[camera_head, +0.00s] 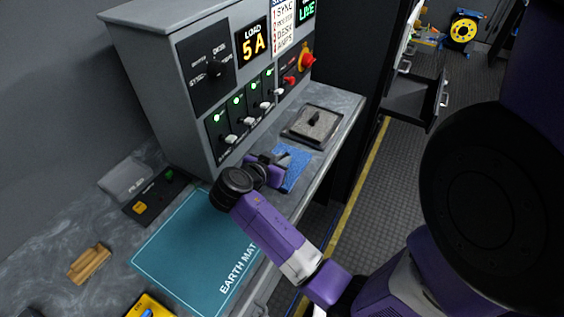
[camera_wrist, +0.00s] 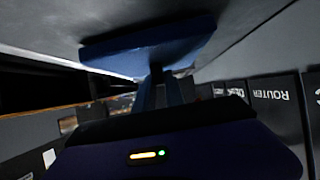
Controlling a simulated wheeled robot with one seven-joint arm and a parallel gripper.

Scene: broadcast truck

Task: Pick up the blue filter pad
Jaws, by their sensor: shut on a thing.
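The blue filter pad (camera_head: 291,165) is at the right part of the grey counter, between the teal earth mat and a square grey plate. My gripper (camera_head: 277,165) reaches it from the left in the head view, and the wrist partly hides the pad's near side. In the wrist view the blue pad (camera_wrist: 150,46) spans the top of the picture, and my gripper (camera_wrist: 157,75) is shut on it. The pad is close to the grey counter surface; I cannot tell whether they touch.
A grey control console (camera_head: 205,85) with switches stands behind the counter. A square plate with a black knob (camera_head: 313,123) lies beyond the pad. The teal earth mat (camera_head: 185,255) lies to the left. An open drawer (camera_head: 412,100) is at the back right, beyond the counter edge.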

